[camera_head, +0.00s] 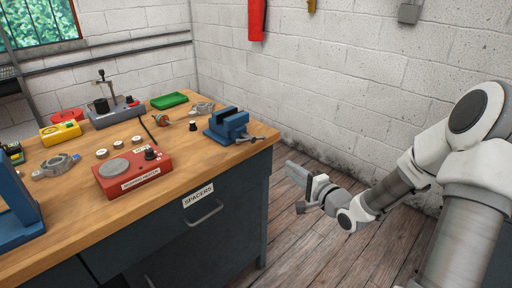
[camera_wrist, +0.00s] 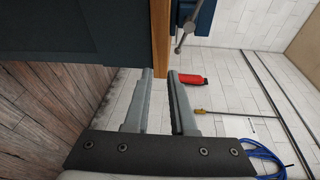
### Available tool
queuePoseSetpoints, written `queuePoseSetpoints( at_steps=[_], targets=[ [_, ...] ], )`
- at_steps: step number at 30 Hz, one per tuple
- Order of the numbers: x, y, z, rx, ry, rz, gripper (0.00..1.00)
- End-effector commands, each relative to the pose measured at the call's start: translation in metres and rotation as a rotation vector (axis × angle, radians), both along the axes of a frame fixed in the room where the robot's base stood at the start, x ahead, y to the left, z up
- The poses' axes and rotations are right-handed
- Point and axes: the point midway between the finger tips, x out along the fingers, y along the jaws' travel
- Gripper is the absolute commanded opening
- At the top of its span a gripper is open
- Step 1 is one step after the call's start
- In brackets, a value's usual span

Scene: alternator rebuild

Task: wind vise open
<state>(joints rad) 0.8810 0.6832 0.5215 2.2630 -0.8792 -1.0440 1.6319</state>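The blue vise (camera_head: 228,125) sits at the right corner of the wooden bench top. Its grey screw and handle (camera_head: 250,138) stick out past the bench edge on the right. In the wrist view, part of the vise (camera_wrist: 202,18) and its handle (camera_wrist: 184,32) show at the top, ahead and to the right of my fingertips. My gripper (camera_head: 297,188) is off the bench's right side, lower than the vise and apart from the handle. In the wrist view my gripper (camera_wrist: 161,75) has a clear gap between its two fingers, with nothing held.
The workbench (camera_head: 75,230) has a dark cabinet with a drawer labelled SPACERS (camera_head: 200,202). A red box (camera_head: 133,172), a green tray (camera_head: 168,100) and several parts lie left of the vise. Wooden floor (camera_head: 310,250) lies open between bench and white block wall.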

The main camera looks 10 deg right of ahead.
Motion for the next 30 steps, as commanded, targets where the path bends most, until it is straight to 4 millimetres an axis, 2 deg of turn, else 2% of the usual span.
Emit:
queuePoseSetpoints(
  at_steps=[1, 6, 10, 13, 17, 30],
  targets=[
    [-0.002, -0.001, -0.009, 0.094, -0.031, 0.004, 0.23],
    [-0.007, -0.003, -0.001, 0.296, -0.110, 0.028, 0.23],
    [-0.006, -0.002, 0.003, 0.342, -0.131, 0.036, 0.23],
    [0.003, 0.003, 0.004, 0.342, -0.132, 0.039, 0.23],
    [0.024, 0.013, 0.007, 0.342, -0.132, 0.040, 0.23],
    [0.111, 0.050, 0.019, 0.339, -0.131, 0.037, 0.23]
  ],
)
